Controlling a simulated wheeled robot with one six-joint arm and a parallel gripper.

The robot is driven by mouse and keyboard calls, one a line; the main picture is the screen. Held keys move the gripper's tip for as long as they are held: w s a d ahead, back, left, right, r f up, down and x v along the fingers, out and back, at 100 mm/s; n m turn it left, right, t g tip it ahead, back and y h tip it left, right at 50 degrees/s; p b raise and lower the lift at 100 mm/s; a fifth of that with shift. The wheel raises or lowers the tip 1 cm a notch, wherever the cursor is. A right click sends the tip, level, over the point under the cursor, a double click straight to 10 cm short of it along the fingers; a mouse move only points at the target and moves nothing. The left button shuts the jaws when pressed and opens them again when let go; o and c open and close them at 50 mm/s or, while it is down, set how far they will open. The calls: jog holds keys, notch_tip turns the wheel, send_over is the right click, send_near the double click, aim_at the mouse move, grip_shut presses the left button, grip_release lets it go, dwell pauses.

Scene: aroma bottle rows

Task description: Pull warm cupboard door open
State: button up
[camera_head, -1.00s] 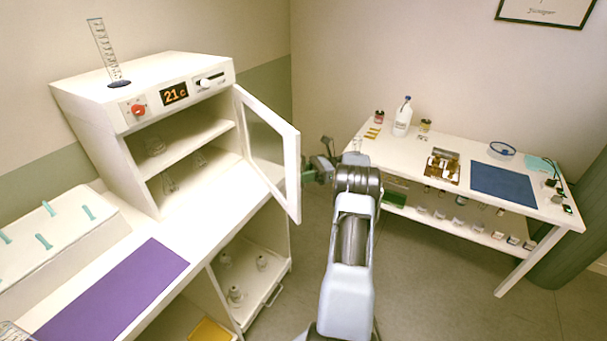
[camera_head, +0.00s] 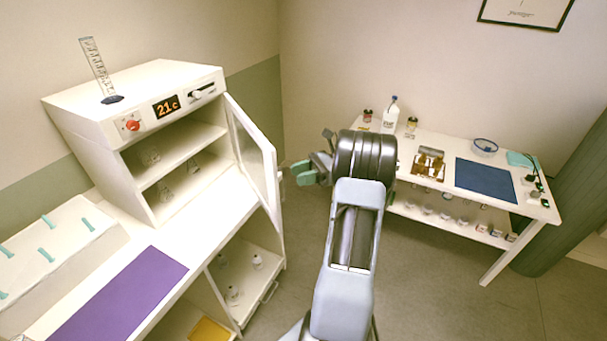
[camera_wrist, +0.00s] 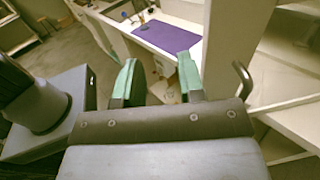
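The warm cupboard (camera_head: 85,118) is a white box on the left bench, with a 21 c display and a red knob. Its glazed, white-framed door (camera_head: 270,165) stands open, swung out at the cupboard's right side. My gripper (camera_head: 300,172), with green fingertips, is just right of the door's outer edge, with a small gap between them. In the wrist view my gripper (camera_wrist: 156,75) has its two green fingers apart with nothing between them. A pale upright panel, apparently the door (camera_wrist: 232,45), is right of the fingers there.
Glassware stands on the cupboard's shelves. A purple mat (camera_head: 118,295) lies on the bench, beside a white rack (camera_head: 60,262) with teal pegs. Below is an open compartment with small bottles. A white side table (camera_head: 440,150) stands at the right; floor between is clear.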

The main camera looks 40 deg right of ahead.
jog(key=shift+s+a+r, duration=0.3)
jog(key=shift+s+a, duration=0.15)
jog(key=shift+s, duration=0.1)
jog(key=shift+s+a+r, duration=0.3)
jog(key=shift+s+a, duration=0.15)
jog(key=shift+s, duration=0.1)
